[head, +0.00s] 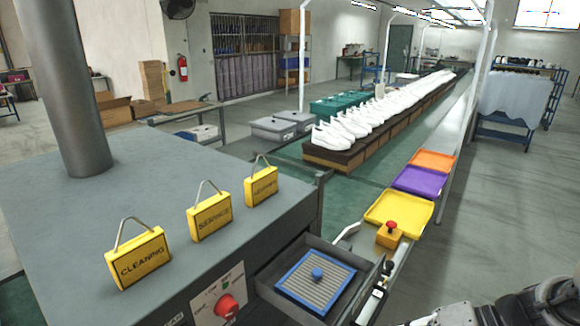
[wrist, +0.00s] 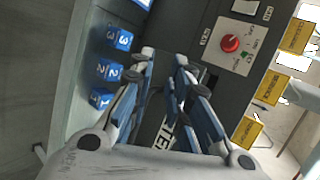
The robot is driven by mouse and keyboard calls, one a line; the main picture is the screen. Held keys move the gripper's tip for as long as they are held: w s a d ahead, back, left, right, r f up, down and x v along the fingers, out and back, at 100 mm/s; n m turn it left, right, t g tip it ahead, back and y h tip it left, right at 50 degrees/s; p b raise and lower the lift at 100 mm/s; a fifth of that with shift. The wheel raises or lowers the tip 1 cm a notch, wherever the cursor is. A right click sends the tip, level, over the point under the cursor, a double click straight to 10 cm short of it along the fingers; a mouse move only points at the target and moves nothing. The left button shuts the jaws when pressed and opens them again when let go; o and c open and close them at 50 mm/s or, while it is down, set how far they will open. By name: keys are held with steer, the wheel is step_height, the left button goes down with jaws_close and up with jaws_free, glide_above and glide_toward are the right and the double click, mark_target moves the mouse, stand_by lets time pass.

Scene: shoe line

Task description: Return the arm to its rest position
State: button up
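My gripper (wrist: 165,60) shows in the wrist view with its two blue-padded fingers apart and nothing visible between them. Behind the fingers is a dark panel with white lettering, partly hidden by them. In the head view, part of my arm (head: 540,303) shows at the bottom right corner; I cannot make out the gripper there.
A grey cabinet (head: 150,185) bears yellow signs (head: 137,258). Its front has a red knob (head: 226,306) and an open drawer (head: 278,262) holding a blue-framed grille (head: 300,291). Blue numbered blocks (wrist: 108,72) stand left of my fingers. A red-button box (head: 389,235) stands beside a yellow tray (head: 400,212).

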steer(key=s+a+r+n+t+h, duration=0.1)
steer(key=s+a+r+n+h, duration=0.3)
steer(key=s+r+h, duration=0.3)
steer(key=shift+s+a+r+t+h, duration=0.2)
steer(key=shift+s+a+t+h, duration=0.3)
steer(key=shift+s+h, duration=1.25)
